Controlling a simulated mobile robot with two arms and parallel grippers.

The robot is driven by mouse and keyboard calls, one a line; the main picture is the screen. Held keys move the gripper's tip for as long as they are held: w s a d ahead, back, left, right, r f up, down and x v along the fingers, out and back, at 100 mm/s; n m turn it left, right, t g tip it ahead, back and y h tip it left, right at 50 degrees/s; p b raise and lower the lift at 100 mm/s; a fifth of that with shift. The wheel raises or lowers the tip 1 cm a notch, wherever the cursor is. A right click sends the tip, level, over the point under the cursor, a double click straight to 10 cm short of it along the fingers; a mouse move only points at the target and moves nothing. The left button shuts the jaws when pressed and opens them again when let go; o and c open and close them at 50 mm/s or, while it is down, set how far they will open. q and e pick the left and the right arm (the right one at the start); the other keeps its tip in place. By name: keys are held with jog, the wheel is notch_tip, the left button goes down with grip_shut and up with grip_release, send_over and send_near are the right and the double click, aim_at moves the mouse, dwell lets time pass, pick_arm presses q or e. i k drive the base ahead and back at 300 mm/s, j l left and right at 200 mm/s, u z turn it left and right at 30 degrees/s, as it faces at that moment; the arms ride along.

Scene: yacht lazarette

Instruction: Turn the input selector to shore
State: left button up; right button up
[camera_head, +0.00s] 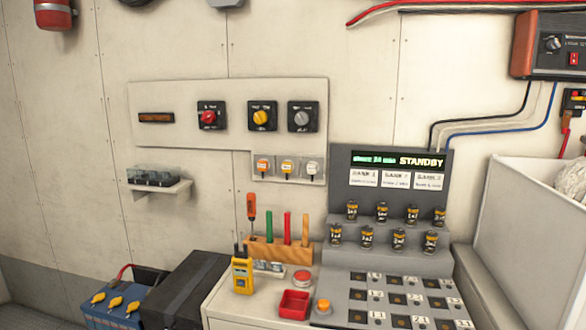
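Three rotary switches sit on a pale wall panel: one with a red knob (209,117), one with a yellow knob (261,117) and one with a grey knob (302,118). Another black knob (552,44) is on the orange-ended box (524,46) at the upper right, beside a red rocker switch (574,59). The labels around these knobs are too small to read, so I cannot tell which one is the input selector or where it points. Neither of my grippers is in view.
A grey console (343,187) with a lit STANDBY display (398,161) stands on the bench, with several small cylinders on its steps. A tool rack (262,251), yellow meter (242,275) and red tray (294,305) are left of it. A white bin (510,235) stands right.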

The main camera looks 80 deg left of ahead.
aim_at(302, 118)
jog(key=u, duration=2.8)
